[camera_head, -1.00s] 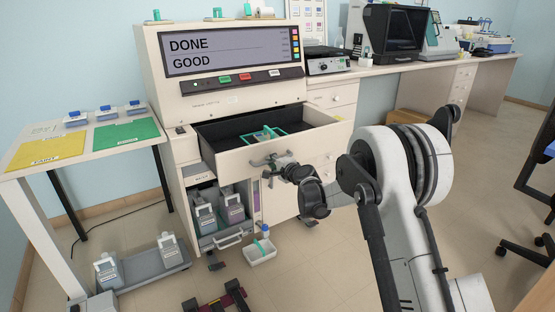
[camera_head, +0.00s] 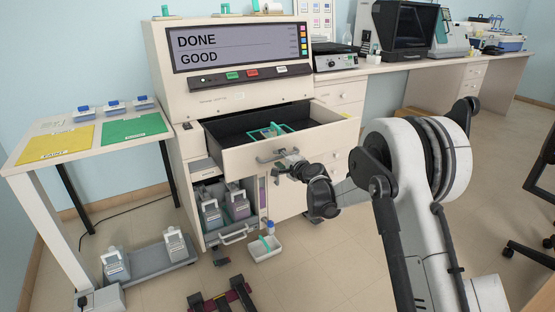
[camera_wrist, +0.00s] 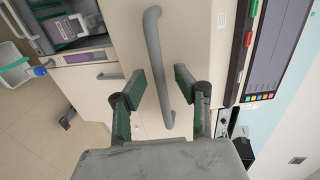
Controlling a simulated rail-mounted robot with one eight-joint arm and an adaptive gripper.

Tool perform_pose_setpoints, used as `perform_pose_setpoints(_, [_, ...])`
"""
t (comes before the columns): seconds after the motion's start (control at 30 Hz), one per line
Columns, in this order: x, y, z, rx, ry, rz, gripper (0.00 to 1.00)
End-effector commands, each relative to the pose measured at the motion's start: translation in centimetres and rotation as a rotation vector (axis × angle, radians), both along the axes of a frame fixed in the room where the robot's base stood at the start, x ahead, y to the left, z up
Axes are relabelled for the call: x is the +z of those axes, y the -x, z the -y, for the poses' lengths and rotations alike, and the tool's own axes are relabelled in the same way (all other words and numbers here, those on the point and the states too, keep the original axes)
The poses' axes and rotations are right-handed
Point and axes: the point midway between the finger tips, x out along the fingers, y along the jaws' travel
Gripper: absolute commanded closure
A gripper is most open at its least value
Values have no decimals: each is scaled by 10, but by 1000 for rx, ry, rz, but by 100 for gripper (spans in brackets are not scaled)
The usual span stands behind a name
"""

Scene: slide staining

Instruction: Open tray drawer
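The tray drawer (camera_head: 325,138) of the white staining machine stands pulled out, its dark inside showing. A green slide rack (camera_head: 268,131) sits in it. The grey bar handle (camera_head: 268,158) is on the drawer front. My gripper (camera_head: 288,158) is at the handle's right part in the head view. In the wrist view, my gripper's two fingers (camera_wrist: 158,78) are spread apart, with the grey handle (camera_wrist: 152,45) running between them. A gap shows on both sides, and I cannot tell how deep the handle sits between the fingers. The drawer front (camera_wrist: 195,40) fills the background.
Below the drawer is an open bay with grey bottles (camera_head: 238,203). A white tub (camera_head: 265,249) and a dark red frame (camera_head: 222,298) are on the floor. A side table (camera_head: 60,168) stands left, and a long bench (camera_head: 440,64) runs back right.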

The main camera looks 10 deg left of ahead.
Motion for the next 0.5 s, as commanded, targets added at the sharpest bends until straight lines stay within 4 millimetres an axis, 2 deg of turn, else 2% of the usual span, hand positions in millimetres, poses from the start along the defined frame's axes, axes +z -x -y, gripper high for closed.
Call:
perform_pose_setpoints(0.3, [13, 45, 42, -1, -1, -1, 70])
perform_pose_setpoints(0.5, [19, 66, 62, -2, 0, 0, 70])
